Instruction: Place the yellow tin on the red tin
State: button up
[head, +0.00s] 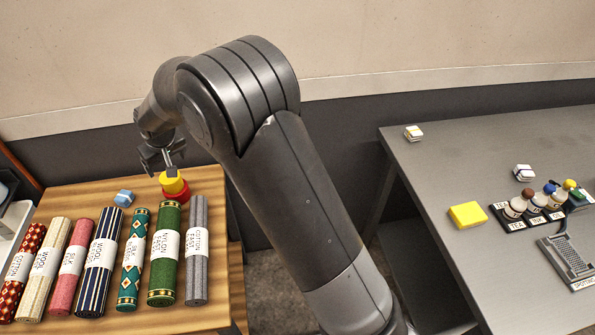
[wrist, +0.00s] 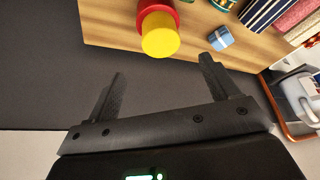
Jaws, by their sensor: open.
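The yellow tin (head: 172,184) sits on top of the red tin (head: 177,195) near the back right edge of the wooden table, in the head view. In the wrist view the yellow tin (wrist: 160,36) shows in front of the red tin (wrist: 152,9), stacked with it and touching. My gripper (head: 171,170) is just above the yellow tin in the head view. In the wrist view my gripper (wrist: 163,68) has its fingers wide apart with nothing between them, and the tins lie beyond the fingertips. Part of the red tin is hidden by the yellow tin.
A small blue item (head: 124,198) lies left of the tins. Several labelled rolled rugs, among them a green one (head: 163,262), lie in front on the wooden table (head: 215,315). A grey table (head: 450,165) at right holds a yellow block (head: 467,215), bottles and a brush.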

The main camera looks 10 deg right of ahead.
jog(key=s+d+r+m, duration=0.1)
jog(key=s+d+r, duration=0.2)
jog(key=d+r, duration=0.3)
jog(key=s+d+r+m+t, duration=0.1)
jog(key=s+d+r, duration=0.3)
jog(key=d, duration=0.5)
jog(key=s+d+r+m, duration=0.1)
jog(key=s+d+r, duration=0.1)
jog(key=d+r, duration=0.45)
jog(key=s+d+m+h, duration=0.1)
jog(key=s+d+m, duration=0.1)
jog(key=s+d, duration=0.6)
jog(key=s+d+r+m+t+h, duration=0.1)
jog(key=s+d, duration=0.8)
jog(key=s, duration=0.6)
jog(key=shift+r+m, duration=0.25)
jog(key=shift+m, duration=0.15)
